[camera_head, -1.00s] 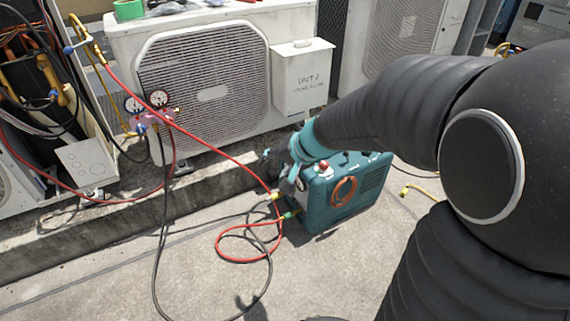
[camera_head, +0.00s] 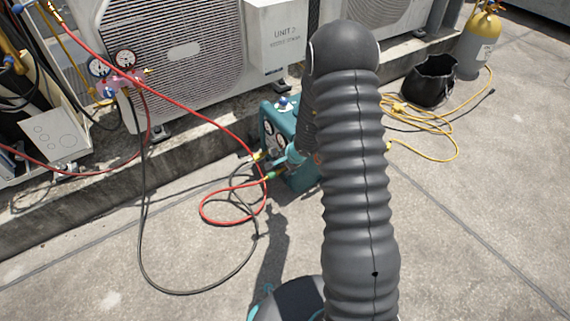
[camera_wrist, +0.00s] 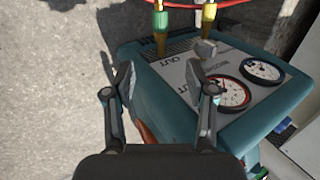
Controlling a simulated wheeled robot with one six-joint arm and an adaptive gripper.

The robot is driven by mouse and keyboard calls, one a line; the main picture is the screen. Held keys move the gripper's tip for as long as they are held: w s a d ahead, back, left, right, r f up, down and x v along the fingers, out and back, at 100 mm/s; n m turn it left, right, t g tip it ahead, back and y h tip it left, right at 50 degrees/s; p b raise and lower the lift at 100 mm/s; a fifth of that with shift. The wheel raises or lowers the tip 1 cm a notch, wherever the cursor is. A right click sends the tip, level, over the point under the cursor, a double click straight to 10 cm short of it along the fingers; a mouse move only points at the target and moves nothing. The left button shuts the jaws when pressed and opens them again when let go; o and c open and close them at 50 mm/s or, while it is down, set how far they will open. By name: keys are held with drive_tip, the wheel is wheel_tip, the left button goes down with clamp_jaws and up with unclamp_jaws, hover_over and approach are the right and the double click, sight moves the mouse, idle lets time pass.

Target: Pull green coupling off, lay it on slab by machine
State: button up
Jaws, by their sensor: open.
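The teal machine (camera_head: 270,126) stands on the concrete slab (camera_head: 190,268); my arm hides part of it. The green coupling (camera_head: 272,176) sits at its left side on the end of a hose. In the wrist view the green coupling (camera_wrist: 160,19) is on a brass fitting at the machine's (camera_wrist: 250,118) top edge, left of a yellow coupling (camera_wrist: 209,13). My gripper (camera_wrist: 164,80) is open over the machine's panel, its fingers apart and empty. The green coupling lies beyond the fingertips, roughly in line with the gap. In the head view my gripper (camera_head: 284,160) is beside the couplings.
A grey knob (camera_wrist: 205,48) and gauges (camera_wrist: 232,92) are near the right finger. Red hose (camera_head: 216,219) and black hose (camera_head: 143,225) loop on the slab at left. A condenser (camera_head: 190,65) stands behind. A black bucket (camera_head: 432,82) and yellow hose (camera_head: 445,140) lie right.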

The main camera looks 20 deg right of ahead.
sight(275, 173)
drive_tip(key=x, duration=1.3)
drive_tip(key=shift+a+f+b, duration=0.15)
drive_tip(key=shift+b, duration=0.2)
clamp_jaws()
